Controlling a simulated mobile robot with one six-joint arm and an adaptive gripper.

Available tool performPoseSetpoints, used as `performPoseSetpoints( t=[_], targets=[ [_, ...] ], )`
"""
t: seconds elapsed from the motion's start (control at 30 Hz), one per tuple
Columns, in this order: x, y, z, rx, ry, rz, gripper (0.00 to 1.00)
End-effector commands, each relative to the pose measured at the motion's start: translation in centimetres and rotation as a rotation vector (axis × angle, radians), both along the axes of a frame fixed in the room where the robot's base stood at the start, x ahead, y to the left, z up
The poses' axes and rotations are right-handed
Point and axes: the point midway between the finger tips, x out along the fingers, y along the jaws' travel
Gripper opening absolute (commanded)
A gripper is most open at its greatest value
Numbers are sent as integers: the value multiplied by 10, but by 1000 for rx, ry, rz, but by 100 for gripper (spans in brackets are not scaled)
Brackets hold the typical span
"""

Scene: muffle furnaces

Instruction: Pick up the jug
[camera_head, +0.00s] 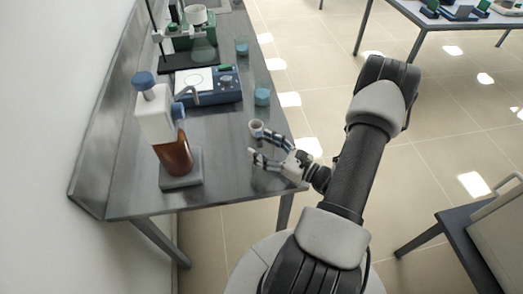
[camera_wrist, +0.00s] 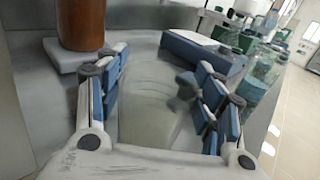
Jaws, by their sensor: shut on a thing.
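The jug is a clear, pale vessel, seen between the fingers of my gripper (camera_wrist: 160,85) in the wrist view, where its see-through body (camera_wrist: 148,115) fills the gap. In the head view only a small pale round rim of the jug (camera_head: 257,126) shows beside the upper finger. My gripper (camera_head: 257,141) is over the right part of the grey bench, near its front right edge, with its fingers on either side of the jug. It is shut on the jug. The jug's lower part is hard to make out, so I cannot tell whether it touches the bench.
A brown bottle with a white dispenser top (camera_head: 174,155) stands on a grey base at the left of the bench (camera_head: 225,180). A blue device with a white plate (camera_head: 208,85) and beakers of blue liquid (camera_head: 262,95) stand farther back. The bench's right edge is close.

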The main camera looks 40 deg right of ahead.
Motion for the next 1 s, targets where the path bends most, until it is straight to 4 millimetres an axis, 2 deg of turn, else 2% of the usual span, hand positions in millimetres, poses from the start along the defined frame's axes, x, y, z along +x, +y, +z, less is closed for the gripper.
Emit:
performPoseSetpoints(
  t=[0.13,0.37,0.53,0.67,1.0],
  targets=[
    [0,0,0,0,0,0,34],
    [0,0,2,-1,0,0,34],
    [0,0,17,-2,0,0,34],
    [0,0,42,-4,-2,0,34],
    [0,0,140,-6,-2,0,34]
  ],
)
